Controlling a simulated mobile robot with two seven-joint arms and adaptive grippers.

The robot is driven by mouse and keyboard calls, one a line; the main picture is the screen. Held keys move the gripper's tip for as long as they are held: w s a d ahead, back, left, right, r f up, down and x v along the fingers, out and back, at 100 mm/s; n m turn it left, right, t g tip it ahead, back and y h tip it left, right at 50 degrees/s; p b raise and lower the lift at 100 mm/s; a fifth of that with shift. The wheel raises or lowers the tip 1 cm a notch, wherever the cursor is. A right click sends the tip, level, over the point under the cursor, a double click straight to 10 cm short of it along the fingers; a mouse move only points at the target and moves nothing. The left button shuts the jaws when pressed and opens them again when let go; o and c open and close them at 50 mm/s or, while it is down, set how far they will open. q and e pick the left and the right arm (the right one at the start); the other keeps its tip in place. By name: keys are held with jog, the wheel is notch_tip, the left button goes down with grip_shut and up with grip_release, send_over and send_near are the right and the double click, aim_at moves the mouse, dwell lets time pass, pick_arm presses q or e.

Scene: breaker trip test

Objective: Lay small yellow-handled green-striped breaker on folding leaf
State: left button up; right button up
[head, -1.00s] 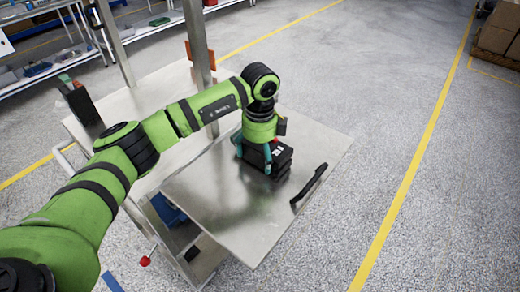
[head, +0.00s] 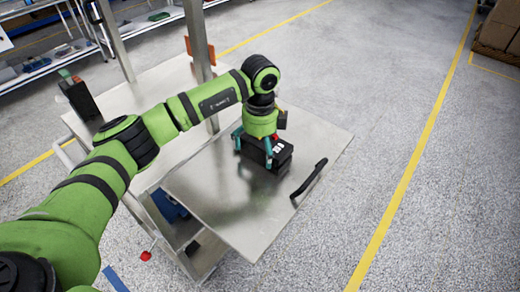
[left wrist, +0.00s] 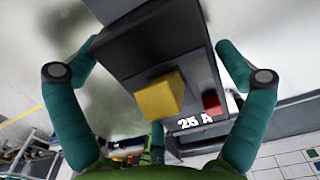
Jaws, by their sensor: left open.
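A dark breaker (head: 284,160) lies on the metal folding leaf (head: 220,200), near the leaf's far side. In the left wrist view the breaker (left wrist: 150,60) has a yellow handle (left wrist: 160,97), a red button and a white "25 A" label. I cannot make out a green stripe. My left gripper (head: 253,150) is right over the breaker. Its teal fingers stand open on either side of it, as the left wrist view also shows (left wrist: 158,55). My right gripper is not in view.
A black handle (head: 309,179) sits at the leaf's right edge. Another dark block (head: 82,99) stands on the table behind left. A metal post (head: 199,60) with an orange panel rises beyond the leaf. The leaf's near part is bare.

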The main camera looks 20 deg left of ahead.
aim_at(260, 143)
pick_arm(q)
notch_tip(260, 143, up, 10)
jog(key=b, duration=0.3)
jog(key=shift+f, duration=0.15)
jog(key=shift+r+b, duration=0.35)
jog(key=shift+r, duration=0.4)
dwell(1.0)
